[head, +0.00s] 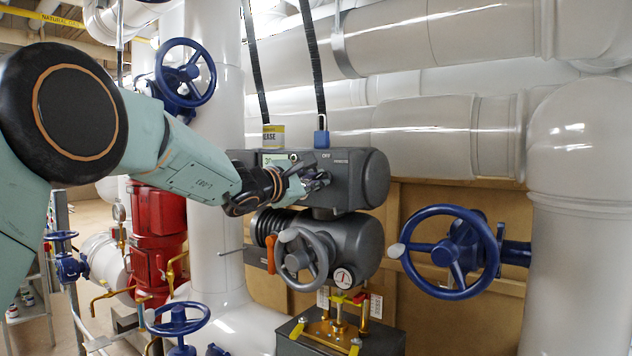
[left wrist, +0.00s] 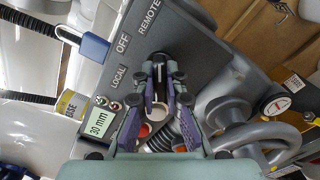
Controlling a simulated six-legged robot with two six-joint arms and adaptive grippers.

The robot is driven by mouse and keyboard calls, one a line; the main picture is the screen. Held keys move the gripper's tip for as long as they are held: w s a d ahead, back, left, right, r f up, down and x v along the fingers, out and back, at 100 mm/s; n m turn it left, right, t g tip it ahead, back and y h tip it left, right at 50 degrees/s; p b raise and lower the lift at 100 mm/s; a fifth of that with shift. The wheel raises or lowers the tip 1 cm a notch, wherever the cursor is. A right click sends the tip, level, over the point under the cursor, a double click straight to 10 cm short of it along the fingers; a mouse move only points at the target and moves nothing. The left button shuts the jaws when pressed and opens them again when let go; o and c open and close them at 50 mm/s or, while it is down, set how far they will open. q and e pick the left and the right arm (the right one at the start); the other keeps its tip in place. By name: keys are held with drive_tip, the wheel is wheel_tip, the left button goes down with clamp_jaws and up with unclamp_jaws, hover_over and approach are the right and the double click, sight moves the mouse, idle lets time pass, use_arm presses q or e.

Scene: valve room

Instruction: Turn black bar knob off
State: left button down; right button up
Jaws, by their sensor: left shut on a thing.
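The black bar knob (left wrist: 158,70) sits on the front of the dark grey actuator housing (head: 358,180). The labels LOCAL, OFF and REMOTE stand around it in the left wrist view. My left gripper (head: 318,180) reaches the housing front from the left. In the left wrist view its two fingers (left wrist: 160,82) are shut on the knob, one on each side. The fingers cover much of the knob, and I cannot tell for sure which label it points to. In the head view the knob is mostly hidden behind the fingers. My right gripper is not in view.
A grey handwheel (head: 307,255) and a pressure gauge (head: 343,278) are below the housing. A blue handwheel (head: 450,252) stands to the right. A blue padlock-like block (head: 321,138) and a small display (head: 277,160) are close to the gripper.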

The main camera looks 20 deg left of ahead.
use_arm(q)
drive_tip(key=shift+f+n+b, duration=0.15)
drive_tip(key=shift+n+b, duration=0.6)
drive_tip(key=shift+n, duration=0.35)
drive_tip(key=n+b, duration=0.1)
drive_tip(key=n, duration=0.1)
drive_tip(key=shift+n, duration=0.3)
drive_tip(key=n, duration=0.3)
drive_tip(key=shift+n, duration=1.6)
drive_tip(key=shift+f, duration=0.15)
drive_tip(key=c, duration=1.4)
unclamp_jaws()
drive_tip(key=shift+r, duration=0.2)
drive_tip(key=v, duration=1.2)
